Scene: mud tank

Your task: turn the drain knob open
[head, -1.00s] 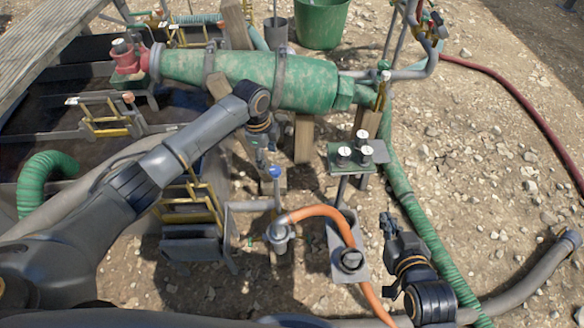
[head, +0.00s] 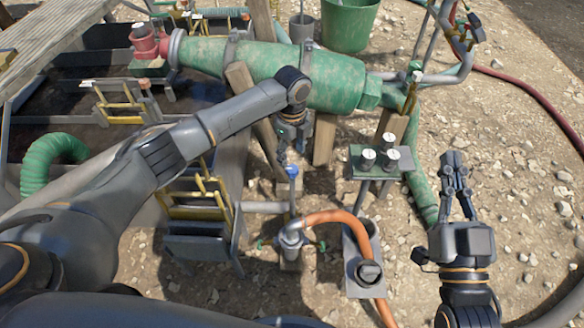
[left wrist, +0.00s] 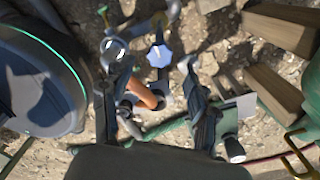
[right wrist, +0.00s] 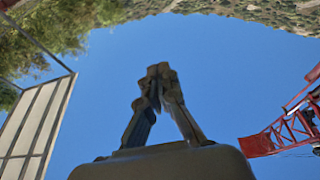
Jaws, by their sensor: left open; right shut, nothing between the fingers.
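The drain knob, a blue scalloped knob (head: 292,171), sits on top of an upright pipe stem beside the orange hose. In the left wrist view the knob (left wrist: 158,56) shows between the two fingers. My left gripper (head: 289,152) is open and points down just above the knob; whether the fingers reach down around it I cannot tell. My right gripper (head: 454,160) is shut and empty, raised right of the small green valve stand. In the right wrist view its fingers (right wrist: 158,72) meet against blue sky.
A green valve stand (head: 388,162) with several white-topped knobs stands right of the blue knob. A large green cylinder (head: 270,68) on wooden posts lies behind. An orange hose (head: 340,217) runs close in front. Open gravel lies to the right.

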